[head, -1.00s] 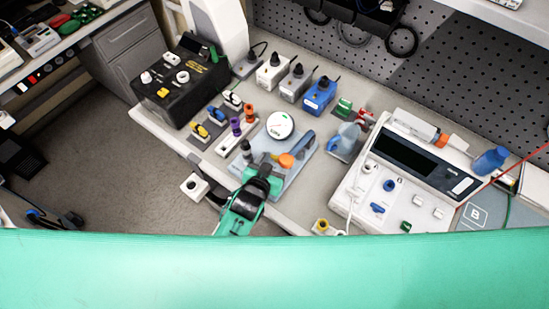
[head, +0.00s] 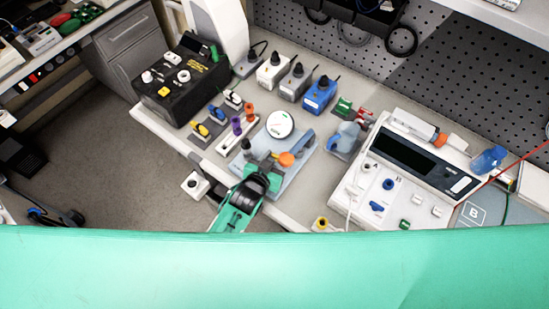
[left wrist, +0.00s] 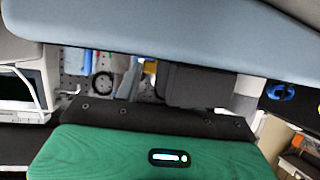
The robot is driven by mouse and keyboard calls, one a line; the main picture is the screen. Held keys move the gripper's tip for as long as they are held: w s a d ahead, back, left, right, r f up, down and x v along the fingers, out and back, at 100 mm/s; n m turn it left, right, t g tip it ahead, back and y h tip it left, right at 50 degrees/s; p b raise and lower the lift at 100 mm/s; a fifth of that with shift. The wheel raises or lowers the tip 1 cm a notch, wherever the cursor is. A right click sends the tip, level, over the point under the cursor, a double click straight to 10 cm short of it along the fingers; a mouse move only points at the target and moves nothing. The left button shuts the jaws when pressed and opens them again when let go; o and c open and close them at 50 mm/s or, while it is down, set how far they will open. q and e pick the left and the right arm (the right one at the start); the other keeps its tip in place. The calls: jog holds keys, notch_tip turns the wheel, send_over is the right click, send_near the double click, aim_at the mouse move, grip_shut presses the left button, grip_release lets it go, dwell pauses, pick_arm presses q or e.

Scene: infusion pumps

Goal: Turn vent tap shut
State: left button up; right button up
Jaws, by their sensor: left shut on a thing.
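A light blue-grey plate (head: 296,175) at the bench's front edge carries a round white gauge (head: 279,125), a small black fitting and an orange knob (head: 286,159), which seems to belong to the vent tap. My left gripper (head: 269,168) reaches in from below, its black jaws at the tap just in front of the orange knob. It is shut on the tap; the jaws hide the gripped part. The left wrist view shows my green gripper body (left wrist: 150,155) and a blurred background; the tap cannot be made out there. My right gripper is not in view.
A white pump (head: 440,165) with a dark screen stands right of the plate. A blue jug-like item (head: 345,138) is between them. Coloured connectors (head: 236,126) stand close on the left, with a black box (head: 185,85) beyond. Several small boxes line the back.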

pick_arm(q)
jog(key=shift+m+g+h, duration=0.3)
jog(key=shift+m+h, duration=0.1)
jog(key=o, duration=1)
jog(key=shift+s+a, duration=0.25)
jog(key=shift+s, duration=0.1)
jog(key=shift+b+v, duration=1.8)
jog(key=shift+v, duration=4.7)
jog(key=shift+w+r, duration=0.1)
jog(key=shift+r, duration=0.05)
